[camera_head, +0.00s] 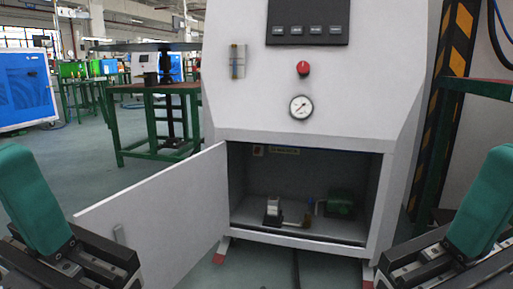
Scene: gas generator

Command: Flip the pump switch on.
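A white generator cabinet (220,110) stands ahead with its lower compartment open. A red knob (303,68) is on its front, above a round gauge (301,107). Which of these is the pump switch I cannot tell. My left gripper (100,262) is at the lower left, in front of the door. My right gripper (418,264) is at the lower right. Both are apart from the cabinet controls; their fingertips are not clear.
The cabinet door (160,215) is swung open to the left, close to my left gripper. A dark panel (307,22) sits above the knob. A striped post (455,60) and a green-framed table (485,88) stand at the right. Floor is clear at the left.

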